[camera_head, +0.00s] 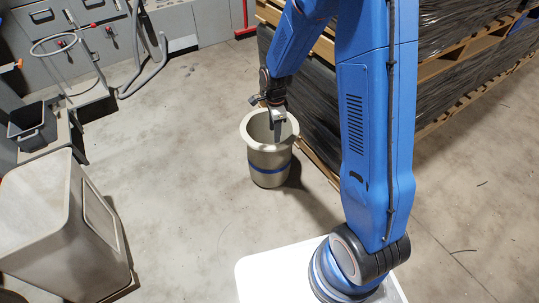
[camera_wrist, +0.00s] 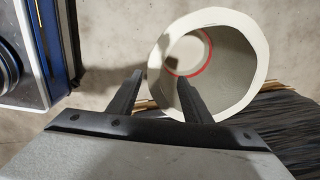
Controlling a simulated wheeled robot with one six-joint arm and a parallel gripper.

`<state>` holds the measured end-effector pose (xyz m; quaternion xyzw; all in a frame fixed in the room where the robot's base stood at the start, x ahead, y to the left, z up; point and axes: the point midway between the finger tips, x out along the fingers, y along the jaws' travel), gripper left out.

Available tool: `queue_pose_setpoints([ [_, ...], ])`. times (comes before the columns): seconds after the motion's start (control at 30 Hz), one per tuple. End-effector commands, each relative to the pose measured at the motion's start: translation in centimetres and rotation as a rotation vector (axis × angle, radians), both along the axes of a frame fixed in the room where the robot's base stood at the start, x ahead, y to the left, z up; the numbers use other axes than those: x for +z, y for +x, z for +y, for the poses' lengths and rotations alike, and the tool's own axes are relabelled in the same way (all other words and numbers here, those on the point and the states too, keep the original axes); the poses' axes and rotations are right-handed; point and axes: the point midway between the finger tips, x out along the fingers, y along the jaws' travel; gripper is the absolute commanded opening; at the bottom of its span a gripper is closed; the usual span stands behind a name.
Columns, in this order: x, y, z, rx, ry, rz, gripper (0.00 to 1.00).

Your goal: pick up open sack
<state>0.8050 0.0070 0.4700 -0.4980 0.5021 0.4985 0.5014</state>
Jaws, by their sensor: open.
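The open sack (camera_head: 269,162) stands upright on the floor near the middle of the head view. It is a beige round container with a thick rim, a blue band and an open top. The wrist view looks into the sack (camera_wrist: 235,70), with a red ring around its pale bottom. My gripper (camera_head: 278,128) points down at the sack's mouth. In the wrist view my gripper (camera_wrist: 160,78) is open and empty. Its right finger overlaps the opening and its left finger is outside the rim. I cannot tell whether either finger touches the sack.
Wooden pallets with black-wrapped loads (camera_head: 455,65) stand close behind and right of the sack. A large beige bin (camera_head: 62,235) is at the lower left. A dark small bin (camera_head: 32,126) and grey machinery (camera_head: 180,28) are farther back. The floor left of the sack is clear.

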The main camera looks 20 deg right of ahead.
Motion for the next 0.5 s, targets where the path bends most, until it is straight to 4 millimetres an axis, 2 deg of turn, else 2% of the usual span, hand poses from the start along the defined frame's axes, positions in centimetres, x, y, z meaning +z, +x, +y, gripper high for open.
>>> queue_pose_setpoints([
  [0.1,-1.3,0.0,0.0,0.0,0.0,0.001,0.45],
  [0.37,-2.8,-0.1,-0.2,0.0,0.0,0.001,0.45],
  [0.5,-4.8,-0.4,-0.6,-0.001,0.0,0.004,0.45],
])
